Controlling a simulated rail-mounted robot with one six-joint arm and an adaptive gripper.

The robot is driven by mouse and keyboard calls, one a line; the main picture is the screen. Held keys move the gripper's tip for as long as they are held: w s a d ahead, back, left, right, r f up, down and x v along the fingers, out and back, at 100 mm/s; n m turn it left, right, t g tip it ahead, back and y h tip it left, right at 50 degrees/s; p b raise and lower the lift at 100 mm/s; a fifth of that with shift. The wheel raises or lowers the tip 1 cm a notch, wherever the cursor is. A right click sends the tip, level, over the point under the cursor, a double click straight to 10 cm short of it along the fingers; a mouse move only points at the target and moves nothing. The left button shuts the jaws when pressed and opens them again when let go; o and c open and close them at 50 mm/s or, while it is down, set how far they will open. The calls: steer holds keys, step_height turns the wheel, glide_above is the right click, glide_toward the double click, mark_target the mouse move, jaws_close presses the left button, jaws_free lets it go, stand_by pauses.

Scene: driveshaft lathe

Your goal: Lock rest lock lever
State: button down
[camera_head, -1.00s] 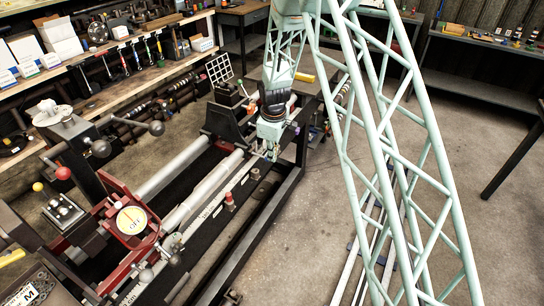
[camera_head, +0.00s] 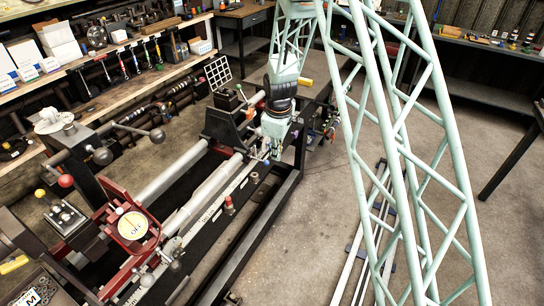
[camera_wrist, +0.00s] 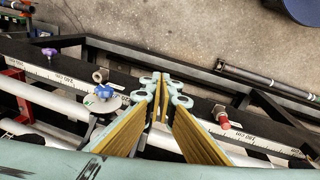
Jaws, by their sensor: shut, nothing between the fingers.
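My gripper (camera_head: 270,152) is over the far right part of the lathe bed (camera_head: 200,228). In the wrist view its two yellow-padded fingers (camera_wrist: 160,84) meet at the tips with nothing between them. Left of the fingertips, a brass ring-shaped knob (camera_wrist: 98,77) stands above a pale round disc (camera_wrist: 103,93) at the scaled rail. A purple knob (camera_wrist: 49,53) sits farther left. I cannot tell which of these is the rest lock lever. The fingers look apart from them. Contact below the fingers is hidden.
A red knob (camera_wrist: 221,116) stands right of the fingers on the rail. A workbench (camera_head: 110,80) runs along the back left. Open floor (camera_head: 315,200) lies right of the lathe.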

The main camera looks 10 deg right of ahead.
steer(key=s+d+r, duration=0.4)
steer(key=shift+s, duration=0.35)
steer(key=shift+r, duration=0.15)
stand_by(0.5)
steer(key=s+r+m+t, duration=0.1)
steer(key=s+r+m, duration=0.2)
steer(key=s+r, duration=0.9)
steer(key=s+r+m, duration=0.3)
steer(key=s+r, duration=0.5)
steer(key=r, duration=0.8)
steer(key=s+r+m, duration=0.2)
steer(key=s+r, duration=0.2)
steer(key=s, duration=1)
steer(key=s+r+m+t+b, duration=0.1)
steer(key=s+r+m, duration=0.2)
steer(key=s, duration=1.2)
steer(key=shift+s+r+m, duration=0.25)
steer(key=shift+r+m, duration=0.05)
steer(key=shift+r, duration=0.15)
